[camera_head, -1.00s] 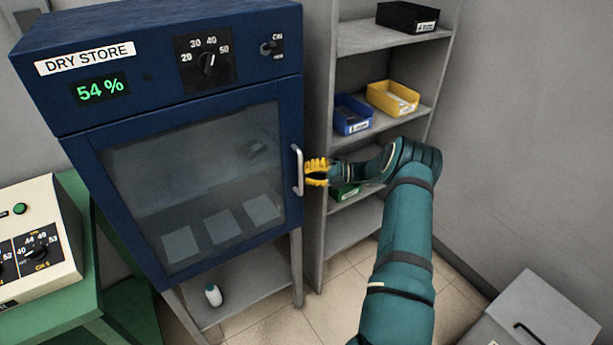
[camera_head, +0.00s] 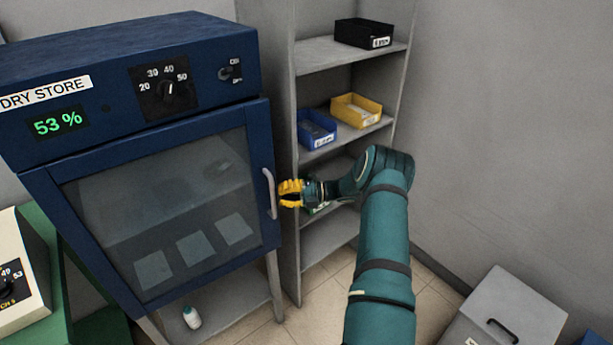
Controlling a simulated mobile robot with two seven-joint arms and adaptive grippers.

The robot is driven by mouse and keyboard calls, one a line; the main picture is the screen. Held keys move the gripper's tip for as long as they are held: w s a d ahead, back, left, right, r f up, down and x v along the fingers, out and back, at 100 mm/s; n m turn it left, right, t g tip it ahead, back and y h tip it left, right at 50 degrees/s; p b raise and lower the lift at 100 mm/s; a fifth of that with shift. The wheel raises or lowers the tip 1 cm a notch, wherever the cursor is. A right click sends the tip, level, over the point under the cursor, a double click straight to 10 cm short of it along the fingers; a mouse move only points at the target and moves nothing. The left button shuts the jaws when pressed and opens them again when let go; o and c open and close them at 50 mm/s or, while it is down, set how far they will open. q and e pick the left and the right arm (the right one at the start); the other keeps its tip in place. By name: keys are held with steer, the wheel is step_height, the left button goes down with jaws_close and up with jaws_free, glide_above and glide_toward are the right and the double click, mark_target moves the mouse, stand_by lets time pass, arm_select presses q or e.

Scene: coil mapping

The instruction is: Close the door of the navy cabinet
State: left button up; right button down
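The navy cabinet (camera_head: 205,45) stands at the left, labelled DRY STORE, with a green 53 % display. Its glass-fronted door (camera_head: 262,150) has a navy frame and a grey upright handle (camera_head: 270,195) at the right edge. The door's upper right corner stands slightly proud of the cabinet body, so it looks a little ajar. My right gripper (camera_head: 284,193), with yellow fingers, is just right of the handle, its fingertips close to it. I cannot tell whether they touch it or how far the fingers are apart. My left gripper is out of view.
A grey shelf unit (camera_head: 315,165) stands right of the cabinet, behind my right arm, with blue (camera_head: 317,130), yellow (camera_head: 356,110) and black bins (camera_head: 363,33). A white bottle (camera_head: 192,318) sits below the cabinet. A grey lidded box (camera_head: 510,305) is at lower right.

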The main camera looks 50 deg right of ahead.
steer(key=d+b, duration=0.3)
steer(key=d, duration=0.7)
steer(key=shift+w, duration=0.35)
